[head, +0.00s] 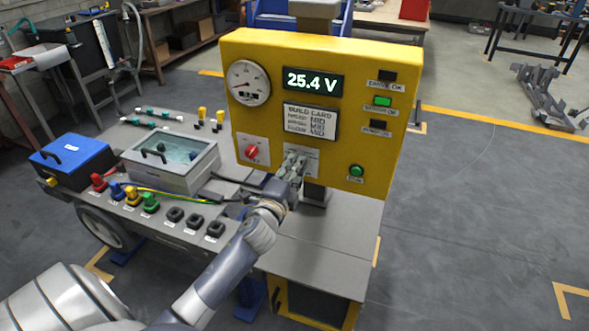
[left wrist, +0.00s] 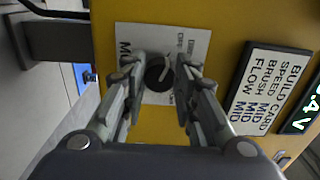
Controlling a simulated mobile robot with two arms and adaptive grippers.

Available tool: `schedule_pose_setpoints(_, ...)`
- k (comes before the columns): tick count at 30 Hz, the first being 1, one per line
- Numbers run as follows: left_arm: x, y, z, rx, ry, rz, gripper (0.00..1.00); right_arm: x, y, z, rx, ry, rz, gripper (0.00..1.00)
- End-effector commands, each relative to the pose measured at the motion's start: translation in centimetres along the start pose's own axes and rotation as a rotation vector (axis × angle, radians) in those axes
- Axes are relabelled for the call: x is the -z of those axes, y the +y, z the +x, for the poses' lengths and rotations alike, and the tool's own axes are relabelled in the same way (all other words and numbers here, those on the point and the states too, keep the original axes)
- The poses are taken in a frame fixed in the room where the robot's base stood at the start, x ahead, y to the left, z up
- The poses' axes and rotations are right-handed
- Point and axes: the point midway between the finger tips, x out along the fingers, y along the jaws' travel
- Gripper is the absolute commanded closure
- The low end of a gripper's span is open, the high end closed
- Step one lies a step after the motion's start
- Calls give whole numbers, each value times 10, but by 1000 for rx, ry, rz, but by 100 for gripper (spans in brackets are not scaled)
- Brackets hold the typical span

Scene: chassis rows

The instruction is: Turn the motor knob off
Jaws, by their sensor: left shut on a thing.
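The motor knob (left wrist: 156,74) is a round dark knob with a pale pointer line, on a white label plate (left wrist: 128,38) whose large lettering starts with "MO". In the left wrist view its pointer slants to the upper right; the small position words are too blurred to read. My left gripper (head: 292,164) is at the lower middle of the yellow panel, and its fingers hide the knob in the head view. In the left wrist view the gripper (left wrist: 161,76) has its fingers on both sides of the knob, shut on it. My right gripper is not in view.
The yellow panel (head: 345,52) carries a gauge (head: 248,83), a 25.4 V display (head: 313,80), a build card (head: 310,121), a red knob (head: 252,152) and a green button (head: 357,171). A clear-lidded box (head: 170,180) and colored connectors stand left. Open floor lies right.

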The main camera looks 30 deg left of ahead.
Motion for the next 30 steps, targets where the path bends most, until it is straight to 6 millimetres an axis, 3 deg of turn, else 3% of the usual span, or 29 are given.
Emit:
schedule_pose_setpoints(3, 0, 0, 0, 0, -1, -1, 96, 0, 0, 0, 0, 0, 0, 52)
schedule_pose_setpoints(4, 0, 0, 0, 0, -1, -1, 68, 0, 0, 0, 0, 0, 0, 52)
schedule_pose_setpoints(6, 0, 0, 0, 0, -1, -1, 52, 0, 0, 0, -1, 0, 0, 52)
schedule_pose_setpoints(20, 0, 1, -7, -1, 0, 1, 52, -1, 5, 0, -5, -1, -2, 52)
schedule_pose_setpoints(30, 0, 2, -67, -3, -1, 0, 52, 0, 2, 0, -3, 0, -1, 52)
